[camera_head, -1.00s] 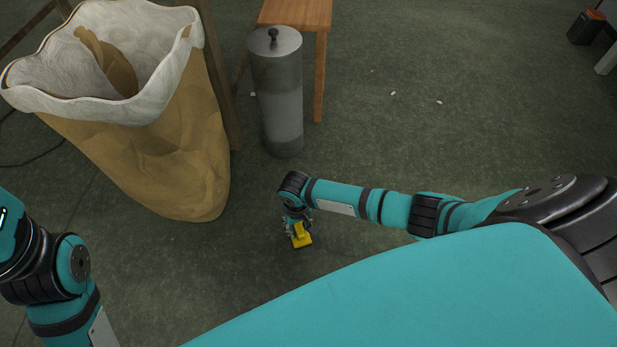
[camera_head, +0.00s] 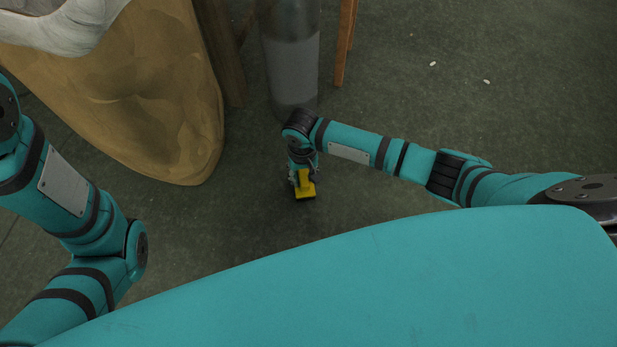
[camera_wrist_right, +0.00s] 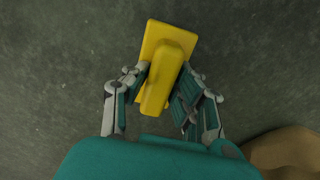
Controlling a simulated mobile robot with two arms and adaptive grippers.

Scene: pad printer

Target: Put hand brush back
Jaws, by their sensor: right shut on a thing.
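The yellow hand brush (camera_head: 306,188) is in my right gripper (camera_head: 303,177), low over the dark green floor in the middle of the head view. In the right wrist view the brush (camera_wrist_right: 169,50) shows its flat yellow block and its raised handle. The fingers of the right gripper (camera_wrist_right: 163,90) are shut on the handle from both sides. The bristles are hidden under the block. I cannot tell how high the brush is above the floor. My left arm comes in at the left of the head view, but its gripper is out of the picture.
A large brown sack (camera_head: 130,90) with a white lining stands at the upper left. A grey metal cylinder (camera_head: 293,70) stands behind my right wrist, beside a wooden table leg (camera_head: 346,45). Small white scraps (camera_head: 433,64) lie on the floor. Open floor (camera_head: 480,125) extends to the right.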

